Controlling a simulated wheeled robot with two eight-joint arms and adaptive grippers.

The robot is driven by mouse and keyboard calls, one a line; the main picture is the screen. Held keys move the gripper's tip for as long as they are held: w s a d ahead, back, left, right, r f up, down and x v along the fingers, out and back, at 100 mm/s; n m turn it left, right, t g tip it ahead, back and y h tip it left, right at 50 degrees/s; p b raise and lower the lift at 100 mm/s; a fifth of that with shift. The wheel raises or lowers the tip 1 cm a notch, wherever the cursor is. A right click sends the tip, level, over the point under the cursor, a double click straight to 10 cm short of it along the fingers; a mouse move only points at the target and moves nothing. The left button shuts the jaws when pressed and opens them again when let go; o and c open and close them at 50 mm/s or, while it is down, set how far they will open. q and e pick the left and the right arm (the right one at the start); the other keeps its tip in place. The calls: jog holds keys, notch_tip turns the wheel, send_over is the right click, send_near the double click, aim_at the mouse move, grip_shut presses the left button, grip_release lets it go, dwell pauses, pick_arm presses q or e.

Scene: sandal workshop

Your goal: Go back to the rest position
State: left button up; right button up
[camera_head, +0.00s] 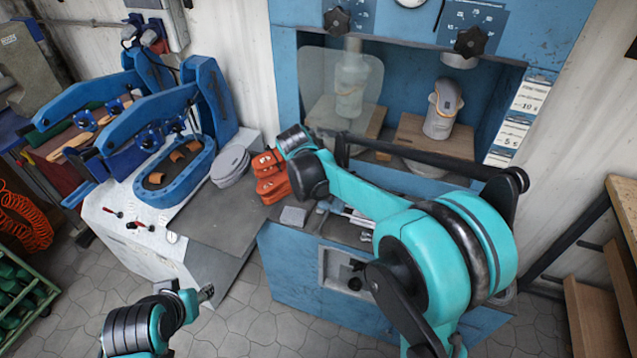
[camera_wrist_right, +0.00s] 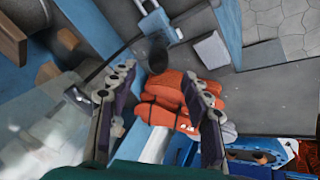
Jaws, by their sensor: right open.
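My right gripper (camera_wrist_right: 158,76) is open in its wrist view, its two dark fingers apart. A stack of orange pieces (camera_wrist_right: 168,92) shows between and beyond the fingers; nothing is visibly held. In the head view my right arm reaches across to the left in front of the blue machine, and its wrist is near the orange stack (camera_head: 271,178). The right fingers cannot be made out there. My left arm shows at the bottom left, low over the floor. Its end (camera_head: 205,293) is small, and its jaws cannot be made out.
The blue press cabinet (camera_head: 285,75) stands behind my right arm, with a grey shoe form (camera_head: 442,108) inside. A blue clamping machine (camera_head: 183,178) and grey round pads (camera_head: 230,165) are on the left. A wooden shelf (camera_head: 595,315) stands at right. Floor is clear in front.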

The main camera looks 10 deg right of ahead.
jog(key=shift+s, duration=0.1)
dwell(0.4)
jog(key=s+d+r+m+t+y+b, duration=0.1)
jog(key=s+d+r+y+b, duration=0.15)
jog(key=s, duration=1.25)
jog(key=s+f+m+t+b, duration=0.1)
jog(key=s+f+b, duration=0.2)
jog(key=s, duration=1)
notch_tip(320, 180, down, 3)
jog(key=shift+d+f+y, duration=0.1)
jog(key=shift+d+y, duration=0.15)
jog(key=shift+y, duration=0.1)
dwell(4.2)
